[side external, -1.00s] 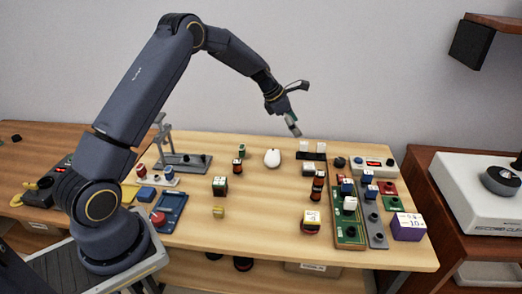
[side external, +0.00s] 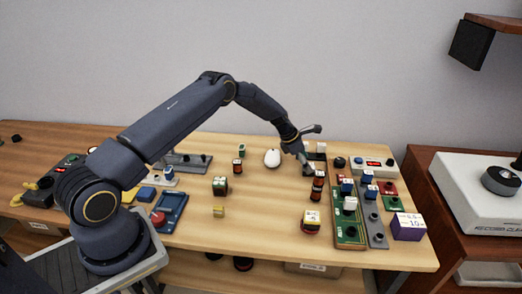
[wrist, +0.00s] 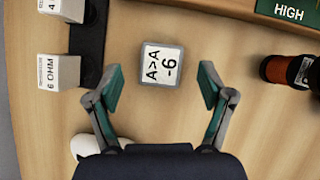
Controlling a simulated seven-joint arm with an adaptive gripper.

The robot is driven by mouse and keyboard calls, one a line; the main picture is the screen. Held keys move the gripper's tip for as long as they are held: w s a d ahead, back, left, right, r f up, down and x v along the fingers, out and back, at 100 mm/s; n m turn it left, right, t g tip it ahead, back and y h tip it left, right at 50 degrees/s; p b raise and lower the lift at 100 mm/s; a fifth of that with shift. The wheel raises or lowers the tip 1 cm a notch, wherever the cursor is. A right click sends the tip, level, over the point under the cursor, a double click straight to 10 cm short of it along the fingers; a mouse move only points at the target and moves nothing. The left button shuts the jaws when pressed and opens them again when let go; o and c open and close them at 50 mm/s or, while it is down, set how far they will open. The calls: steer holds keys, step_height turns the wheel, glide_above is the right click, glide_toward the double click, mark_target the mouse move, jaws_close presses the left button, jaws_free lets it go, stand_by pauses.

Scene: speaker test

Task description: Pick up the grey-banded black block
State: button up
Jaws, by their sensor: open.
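A block (wrist: 161,64) with a grey-edged white top, marked "A>A -6", lies straight ahead between my fingers in the wrist view. From above, its sides and any grey band are hidden; in the earlier side view its body looks dark. In the side view my arm now mostly covers it. My gripper (wrist: 161,84) is open, with one green-padded finger to each side of the block and a gap to both. The gripper (side external: 305,168) is low over the back right of the table in the side view. I cannot tell its exact height above the block.
A black rail (wrist: 92,40) with white-topped blocks is left of the block in the wrist view. A dark and orange cylinder (wrist: 290,72) lies to the right. Green and grey boards (side external: 350,236) stand front right.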

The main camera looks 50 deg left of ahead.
steer(key=shift+x, duration=1.45)
steer(key=c, duration=1.3)
steer(key=shift+r, duration=0.1)
steer(key=shift+c, duration=0.2)
